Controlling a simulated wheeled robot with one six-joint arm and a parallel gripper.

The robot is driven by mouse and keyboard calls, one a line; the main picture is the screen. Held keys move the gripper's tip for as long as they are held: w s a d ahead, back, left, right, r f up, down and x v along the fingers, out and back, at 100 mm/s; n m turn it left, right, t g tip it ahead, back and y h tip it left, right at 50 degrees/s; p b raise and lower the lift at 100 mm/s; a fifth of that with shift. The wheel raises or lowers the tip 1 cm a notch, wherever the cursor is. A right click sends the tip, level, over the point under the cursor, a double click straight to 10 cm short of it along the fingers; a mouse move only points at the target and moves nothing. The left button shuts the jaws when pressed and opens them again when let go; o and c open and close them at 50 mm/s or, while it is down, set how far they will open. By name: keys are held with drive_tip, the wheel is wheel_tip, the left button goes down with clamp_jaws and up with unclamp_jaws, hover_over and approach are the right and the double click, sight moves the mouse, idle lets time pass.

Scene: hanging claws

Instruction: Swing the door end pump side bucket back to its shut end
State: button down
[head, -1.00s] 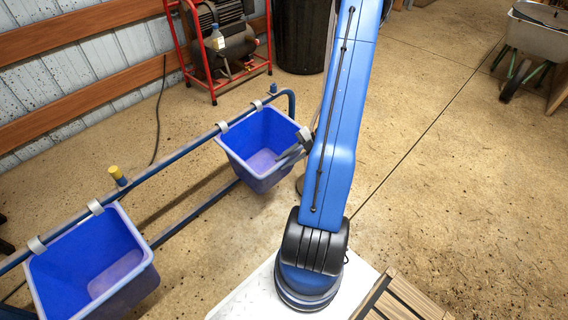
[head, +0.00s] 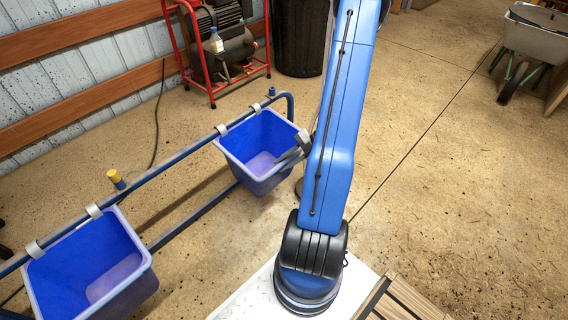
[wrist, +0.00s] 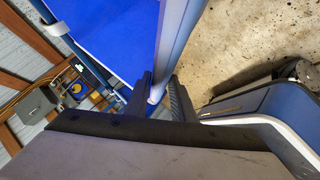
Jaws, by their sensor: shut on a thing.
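A blue bucket (head: 258,150) hangs by two grey claws from the far part of a blue rail (head: 170,166), on the side by the red-framed pump. My gripper (head: 298,146) is at this bucket's right-hand rim in the head view. In the wrist view my gripper (wrist: 160,92) is shut with the pale rim of the blue bucket (wrist: 112,35) between its fingers. The arm hides part of the gripper in the head view. A second blue bucket (head: 70,255) hangs from the near part of the rail, apart from the gripper.
A yellow-capped stub (head: 116,179) stands on the rail between the buckets; a blue-capped one (head: 271,91) is near its far end. The red-framed pump (head: 222,45), a black bin (head: 301,38) and a wheelbarrow (head: 540,38) stand farther back. Floor at right is open.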

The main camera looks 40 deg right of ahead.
drive_tip(key=shift+a, duration=0.15)
idle(0.4)
drive_tip(key=c, duration=1.7)
unclamp_jaws()
drive_tip(key=shift+o, duration=0.2)
drive_tip(key=v, duration=1.7)
drive_tip(key=shift+s+r, duration=0.1)
drive_tip(key=shift+r, duration=0.05)
